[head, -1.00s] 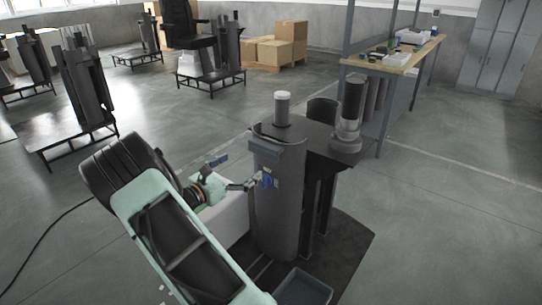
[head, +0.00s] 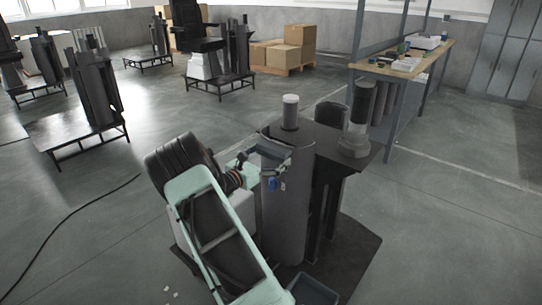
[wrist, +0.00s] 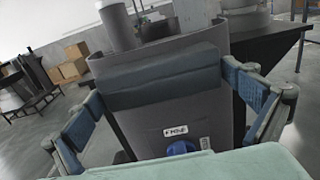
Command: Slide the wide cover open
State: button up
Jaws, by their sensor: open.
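The wide cover (head: 287,215) is a tall, curved dark-grey panel on the front of the lift column. It also shows in the wrist view (wrist: 215,112). A darker bar-shaped handle (wrist: 165,78) runs across it near its top edge. A blue knob (wrist: 181,148) and two small labels sit below the handle. My gripper (wrist: 166,92) is open at the handle, with one blue-padded finger near each end of the bar. I cannot tell whether either finger touches it. In the head view my gripper (head: 266,158) partly hides the handle.
A white-capped cylinder (head: 290,112) and a grey stepped cylinder (head: 356,125) stand on the column's dark top plate (head: 312,138). A dark tray (head: 312,290) lies at the base. A workbench (head: 415,65) stands behind to the right. The floor on the right is clear.

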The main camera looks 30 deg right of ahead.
jog(key=c, duration=1.3)
jog(key=p+v, duration=0.1)
jog(key=v, duration=1.1)
jog(key=shift+s+a, duration=0.1)
jog(key=shift+a, duration=0.1)
jog(key=o, duration=1.3)
